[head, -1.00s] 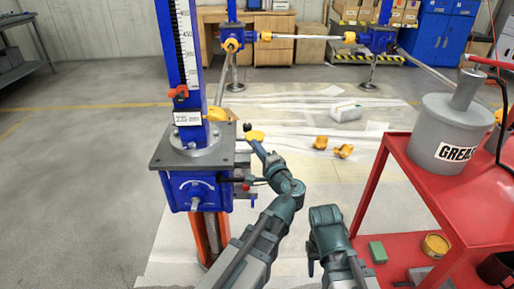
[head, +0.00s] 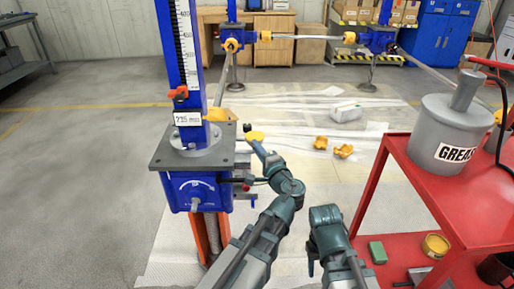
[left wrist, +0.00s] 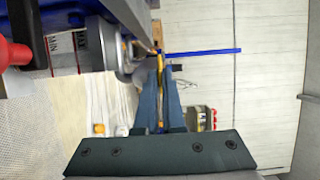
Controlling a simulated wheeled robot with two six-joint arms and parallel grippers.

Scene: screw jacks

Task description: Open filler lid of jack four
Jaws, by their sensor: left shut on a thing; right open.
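The jack at the left has a blue gearbox (head: 188,192) under a grey top plate (head: 168,152) and carries a 235 mm label. A yellow filler lid (head: 256,135) shows at its right side. In the left wrist view the lid is a thin yellow edge (left wrist: 160,66) between the fingertips, beside the grey round filler neck (left wrist: 110,45). My left gripper (left wrist: 161,74) is shut on the lid; in the head view (head: 254,142) its tips are small. My right gripper (head: 312,262) is low in front, open, apart from the jack; its fingers are hard to make out.
A red cart (head: 400,180) with a grey grease pot (head: 445,135) stands close on the right. A red knob (left wrist: 12,53) and a MIN/MAX gauge (left wrist: 68,42) sit beside the neck. Yellow parts (head: 343,151) lie on the floor sheet. The floor at left is clear.

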